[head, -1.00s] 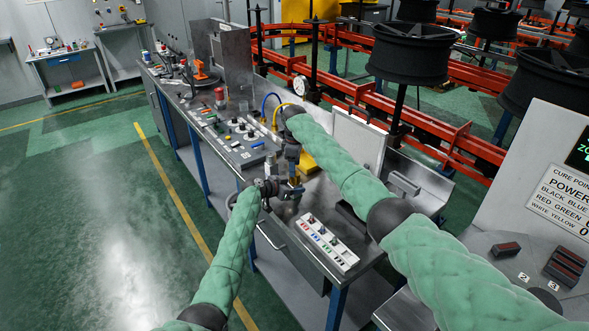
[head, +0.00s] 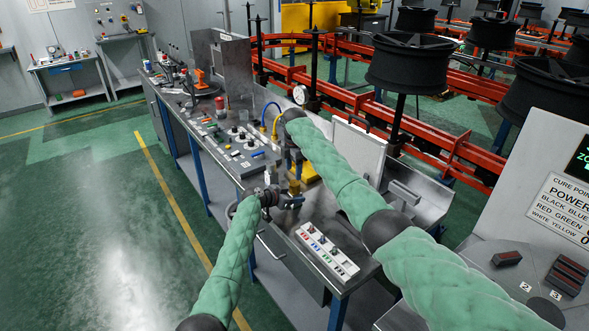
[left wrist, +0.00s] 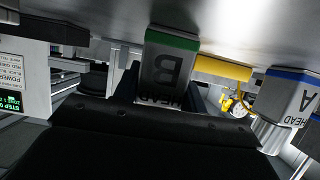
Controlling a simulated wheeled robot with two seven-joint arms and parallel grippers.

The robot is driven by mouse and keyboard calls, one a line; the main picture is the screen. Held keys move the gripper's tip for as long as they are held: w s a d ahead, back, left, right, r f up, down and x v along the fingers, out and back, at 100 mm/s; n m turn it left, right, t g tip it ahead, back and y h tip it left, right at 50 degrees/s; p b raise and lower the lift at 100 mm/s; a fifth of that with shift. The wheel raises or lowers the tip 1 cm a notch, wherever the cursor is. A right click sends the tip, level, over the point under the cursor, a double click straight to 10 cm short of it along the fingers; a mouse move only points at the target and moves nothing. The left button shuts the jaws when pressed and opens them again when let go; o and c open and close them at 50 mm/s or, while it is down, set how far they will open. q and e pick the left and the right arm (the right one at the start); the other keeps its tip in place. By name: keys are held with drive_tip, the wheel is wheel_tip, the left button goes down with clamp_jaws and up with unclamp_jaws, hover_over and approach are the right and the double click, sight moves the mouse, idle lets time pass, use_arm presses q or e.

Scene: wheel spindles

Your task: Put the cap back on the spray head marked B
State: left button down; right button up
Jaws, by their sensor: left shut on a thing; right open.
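Spray head B (left wrist: 170,68) is a grey block with a green band, marked HEAD B, upside down in the left wrist view. My left gripper (head: 287,200) is low at the bench's near edge. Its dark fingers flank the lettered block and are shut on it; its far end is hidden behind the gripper. I cannot make out the cap for certain. Spray head A (left wrist: 290,98), with a blue band and a silvery end, is to the right in the left wrist view. My right gripper (head: 293,165) is open just above and behind the left one, its fingertips small and partly hidden.
A white panel (head: 357,150) and black wheels on spindles (head: 410,62) stand to the right. The green floor at left is clear.

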sight(294, 183)
drive_tip(key=n, duration=0.6)
drive_tip(key=shift+s+d, duration=0.1)
drive_tip(key=shift+d, duration=0.05)
drive_tip(key=shift+f, duration=4)
drive_tip(key=c, duration=1)
drive_tip(key=m, duration=0.6)
drive_tip(key=shift+m, duration=0.4)
drive_tip(key=m, duration=0.6)
drive_tip(key=o, duration=1.1)
